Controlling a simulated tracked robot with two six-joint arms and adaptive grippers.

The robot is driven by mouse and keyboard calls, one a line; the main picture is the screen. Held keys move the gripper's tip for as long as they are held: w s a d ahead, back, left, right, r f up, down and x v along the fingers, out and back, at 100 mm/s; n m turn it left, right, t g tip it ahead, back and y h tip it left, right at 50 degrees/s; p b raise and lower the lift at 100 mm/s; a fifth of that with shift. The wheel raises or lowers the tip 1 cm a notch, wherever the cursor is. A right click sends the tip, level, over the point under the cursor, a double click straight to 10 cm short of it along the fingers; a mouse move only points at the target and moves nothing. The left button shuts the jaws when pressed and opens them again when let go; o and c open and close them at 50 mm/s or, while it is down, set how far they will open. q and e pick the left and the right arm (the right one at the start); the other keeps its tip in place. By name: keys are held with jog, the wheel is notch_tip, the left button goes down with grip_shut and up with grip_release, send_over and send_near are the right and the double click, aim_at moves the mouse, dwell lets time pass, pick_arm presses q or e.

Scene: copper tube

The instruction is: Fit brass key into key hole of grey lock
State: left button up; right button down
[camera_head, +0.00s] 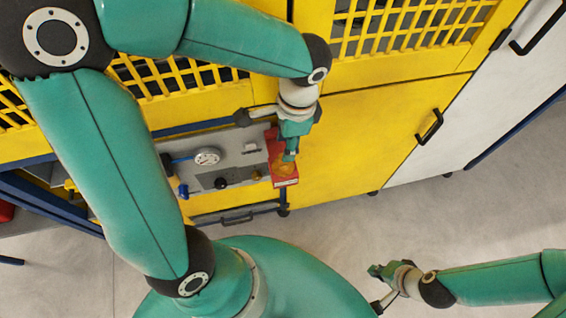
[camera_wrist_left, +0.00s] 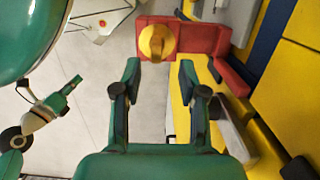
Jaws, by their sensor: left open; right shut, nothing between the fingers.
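The brass key (camera_head: 284,167) shows as a rounded brass-coloured shape at a red holder (camera_head: 284,181) on the right end of the grey panel. In the left wrist view the brass key (camera_wrist_left: 157,42) lies beyond my fingertips, over the red holder (camera_wrist_left: 212,40). My left gripper (camera_head: 291,152) is above the holder; its fingers (camera_wrist_left: 159,72) are open, with a clear gap between them and nothing held. It partly covers the key in the head view. My right gripper (camera_head: 376,271) is shut and empty, low over the floor. I cannot pick out the grey lock or its key hole for certain.
Yellow cabinets (camera_head: 362,140) with mesh and a black handle (camera_head: 429,127) stand behind and to the right. The floor (camera_head: 330,235) in front is clear.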

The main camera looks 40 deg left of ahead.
aim_at(283, 164)
pick_arm(q)
jog(key=shift+s+a+f, duration=0.1)
jog(key=shift+s+f, duration=0.1)
jog(key=shift+f, duration=1.15)
jog(key=shift+s+f, duration=0.2)
jog(key=shift+f, duration=1.15)
jog(key=shift+c, duration=0.2)
grip_shut()
